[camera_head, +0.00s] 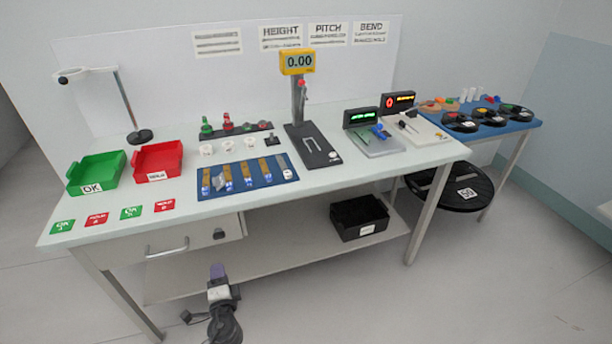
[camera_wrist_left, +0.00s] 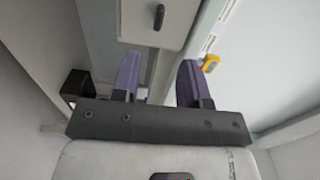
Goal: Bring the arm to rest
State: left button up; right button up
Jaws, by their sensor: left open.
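My left gripper (camera_head: 218,272) shows in the head view in front of the workbench, below the drawer and near the lower shelf's front edge. It is apart from everything on the bench. In the left wrist view its two purple fingers (camera_wrist_left: 157,82) stand apart with nothing between them. The drawer front (camera_wrist_left: 160,15) with its dark handle shows beyond the fingers. My right gripper is not in either view.
The workbench (camera_head: 330,183) carries a green bin (camera_head: 96,172), a red bin (camera_head: 157,159), a blue mat (camera_head: 262,182) with parts and a gauge with a yellow display (camera_head: 297,62). A black bin (camera_head: 359,217) stands on the lower shelf. The floor in front is clear.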

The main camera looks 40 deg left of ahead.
pick_arm(q)
jog(key=s+d+r+n+g+h+p, duration=0.1)
jog(key=s+d+n+g+h+p, duration=0.15)
jog(key=d+h, duration=0.4)
jog(key=s+d+r+n+g+h+p, duration=0.1)
jog(key=s+d+n+g+h, duration=0.25)
jog(key=d, duration=0.65)
jog(key=s+d+r+m+h+p, duration=0.1)
jog(key=s+d+r+h+p, duration=0.1)
jog(key=s+d+r+p, duration=0.4)
jog(key=s+d+r+h+p, duration=0.3)
jog(key=s+d+p, duration=0.15)
jog(key=s, duration=0.35)
notch_tip(320, 180, up, 37)
jog(key=g+p, duration=0.1)
jog(key=p, duration=3.6)
jog(key=shift+s+f, duration=0.15)
